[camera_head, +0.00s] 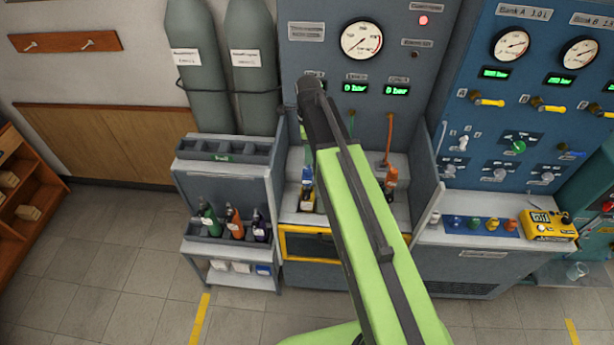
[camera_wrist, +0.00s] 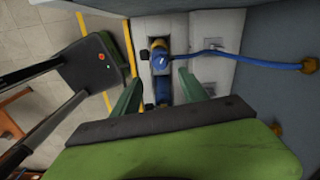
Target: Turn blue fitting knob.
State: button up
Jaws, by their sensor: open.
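In the wrist view a blue fitting (camera_wrist: 160,62) with a yellow collar sits in a pale bay, and a blue hose (camera_wrist: 215,54) runs from it to the right. A blue body shows below the fitting. My gripper (camera_wrist: 161,76) is open, with one green finger on each side of the fitting's line. I cannot tell whether either finger touches it. My gripper is hidden there.
An orange-topped bottle (camera_head: 391,180) stands to the right in the bay. A grey rack (camera_head: 230,243) with several bottles is at left. The blue panel (camera_head: 540,120) with gauges and valves is at right. Colored knobs (camera_head: 474,224) lie on its ledge.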

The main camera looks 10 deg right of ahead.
aim_at(308, 169)
notch_tip(308, 169, down, 9)
jog(key=b, duration=0.7)
jog(key=shift+r, duration=0.2)
jog(key=shift+r, duration=0.15)
jog(key=shift+c, duration=0.3)
grip_shut()
